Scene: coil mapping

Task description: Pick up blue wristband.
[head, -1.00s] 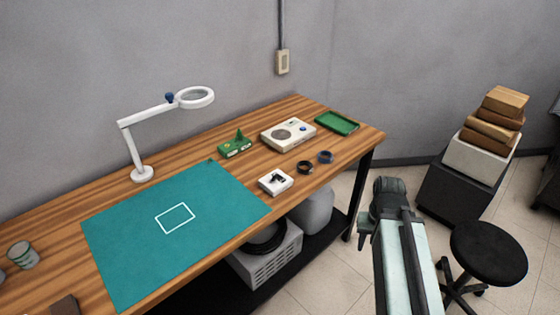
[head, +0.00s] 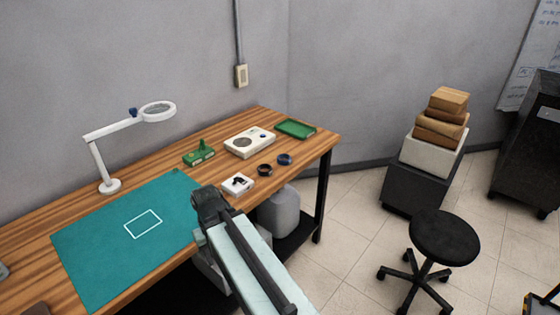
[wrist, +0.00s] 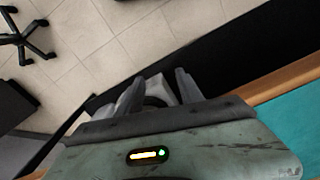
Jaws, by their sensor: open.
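The blue wristband (head: 285,159) is a small dark blue ring lying on the wooden table near its front right edge in the head view. The end of my arm shows in the head view by the table's front edge, left of and nearer than the wristband. In the wrist view my gripper (wrist: 158,88) is open, its two grey fingers apart with no object held between them. The wristband is not seen in the wrist view.
A white box with a black piece (head: 238,184), a white device (head: 249,143), a green tray (head: 296,129) and a green circuit board (head: 199,154) stand around the rings. A teal mat (head: 100,250) covers the left. A black stool (head: 444,238) stands on the floor at right.

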